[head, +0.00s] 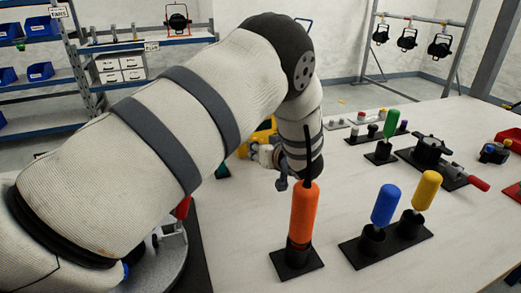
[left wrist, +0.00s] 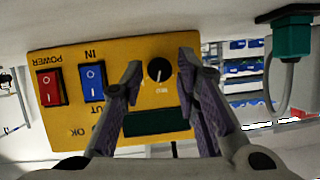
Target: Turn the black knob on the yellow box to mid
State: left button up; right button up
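The yellow box (left wrist: 110,60) fills much of the left wrist view, upside down. Its black knob (left wrist: 159,70) has a white pointer line aimed down in that view, toward small lettering. My left gripper (left wrist: 161,65) is open, its fingertips on either side of the knob with gaps between. Whether they are level with the knob in depth is unclear. In the head view my left arm hides most of the yellow box (head: 267,125), and the gripper shows only partly. My right gripper is not in view.
The box also carries a red switch (left wrist: 49,87), a blue switch (left wrist: 92,83) and a dark display (left wrist: 156,122). A green plug with a cable (left wrist: 292,38) is beside it. Orange (head: 304,212), blue (head: 385,204) and yellow (head: 426,190) handles stand on the table's near part.

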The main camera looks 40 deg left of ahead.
pick_arm(q)
grip_shut()
jog(key=shift+s+a+r+n+t+h+p, duration=0.15)
jog(key=shift+r+n+t+h+p, duration=0.35)
jog(key=shift+n+p, duration=0.45)
jog(key=shift+f, duration=0.4)
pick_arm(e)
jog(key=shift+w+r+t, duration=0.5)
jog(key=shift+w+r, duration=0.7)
pick_arm(q)
jog(key=o, duration=0.6)
grip_release()
jog(key=shift+c, duration=0.2)
notch_tip(320, 180, up, 10)
